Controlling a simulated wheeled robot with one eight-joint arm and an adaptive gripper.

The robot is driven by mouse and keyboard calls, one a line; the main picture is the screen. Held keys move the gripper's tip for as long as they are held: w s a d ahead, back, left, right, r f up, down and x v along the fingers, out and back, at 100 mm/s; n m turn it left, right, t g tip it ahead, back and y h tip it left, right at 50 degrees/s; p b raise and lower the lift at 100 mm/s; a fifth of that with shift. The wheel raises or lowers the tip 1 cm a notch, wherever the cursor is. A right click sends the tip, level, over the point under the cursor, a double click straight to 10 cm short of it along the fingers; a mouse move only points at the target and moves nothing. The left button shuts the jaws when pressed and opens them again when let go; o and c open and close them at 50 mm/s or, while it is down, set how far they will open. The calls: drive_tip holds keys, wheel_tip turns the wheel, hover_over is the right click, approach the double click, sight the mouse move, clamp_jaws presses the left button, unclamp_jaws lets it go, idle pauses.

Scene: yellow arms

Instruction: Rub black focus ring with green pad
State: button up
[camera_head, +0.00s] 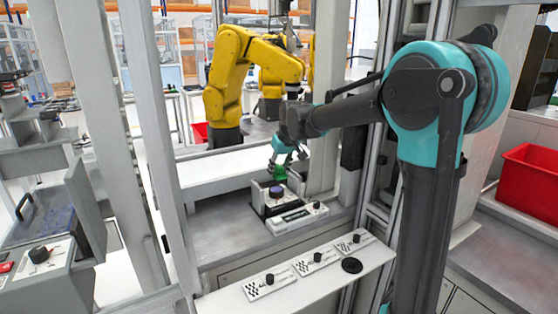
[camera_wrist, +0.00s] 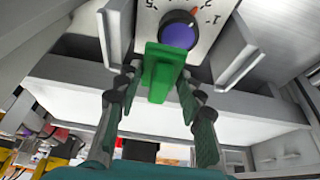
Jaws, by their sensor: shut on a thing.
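The green pad (camera_wrist: 162,68) is held between the fingers of my gripper (camera_wrist: 160,78), which is shut on it. In the head view, the pad (camera_head: 280,172) shows below my gripper (camera_head: 282,158), just above the device. The black focus ring (camera_wrist: 166,20) surrounds a purple round face on a light panel marked with numbers. In the wrist view, the pad's top end overlaps the ring's lower-left edge; I cannot tell if they touch. In the head view, the purple face and ring (camera_head: 276,191) are small, just below the pad.
The device (camera_head: 264,204) has grey side walls beside the ring. A white box with a display (camera_head: 297,218) stands in front of it. A shelf with several knob panels (camera_head: 317,262) is nearer. Frame posts flank the bench. A yellow arm (camera_head: 245,70) stands behind; a red bin (camera_head: 530,180) is at right.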

drive_tip(key=shift+r, duration=2.05)
